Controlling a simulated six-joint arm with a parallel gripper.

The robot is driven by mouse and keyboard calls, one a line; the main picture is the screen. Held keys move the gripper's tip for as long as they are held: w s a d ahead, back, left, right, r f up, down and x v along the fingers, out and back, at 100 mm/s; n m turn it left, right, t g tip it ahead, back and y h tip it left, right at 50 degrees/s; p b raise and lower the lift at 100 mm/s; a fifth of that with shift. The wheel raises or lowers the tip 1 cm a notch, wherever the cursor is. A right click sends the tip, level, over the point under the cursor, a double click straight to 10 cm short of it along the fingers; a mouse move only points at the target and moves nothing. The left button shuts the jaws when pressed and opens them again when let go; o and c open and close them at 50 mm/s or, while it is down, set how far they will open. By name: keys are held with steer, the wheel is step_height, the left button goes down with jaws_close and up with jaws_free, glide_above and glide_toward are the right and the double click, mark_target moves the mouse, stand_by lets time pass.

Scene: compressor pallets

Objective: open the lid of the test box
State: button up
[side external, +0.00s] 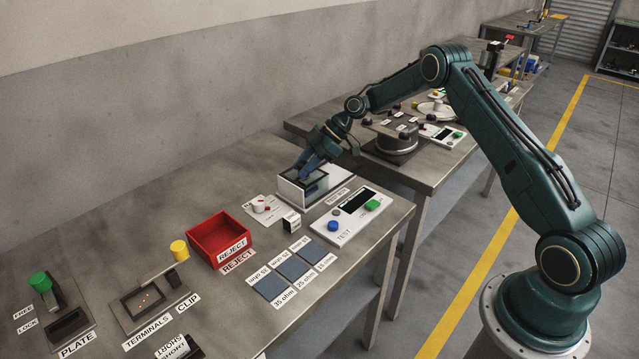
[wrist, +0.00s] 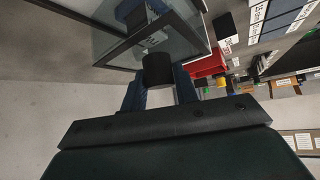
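The test box (side external: 318,192) is a pale case with glass walls and a dark-edged top, on the near bench behind the test panel. In the wrist view, its glass and dark frame (wrist: 112,60) fill the top middle. A black handle-like block (wrist: 158,68) shows between the blue fingers of my gripper (wrist: 160,80), with no gap visible on either side. In the side view, my gripper (side external: 308,163) reaches down to the top of the box from the upper right. I cannot tell how far the lid is raised, if at all.
The test panel (side external: 348,222) with blue and green buttons lies right in front of the box. The grey wall stands behind.

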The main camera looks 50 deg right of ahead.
jaws_close()
steer(key=shift+d+r, duration=0.1)
steer(key=shift+d, duration=4.8)
steer(key=o, duration=0.5)
jaws_free()
steer(key=shift+o, duration=0.2)
steer(key=v, duration=0.7)
steer(key=shift+d+r, duration=0.1)
steer(key=shift+r, duration=0.1)
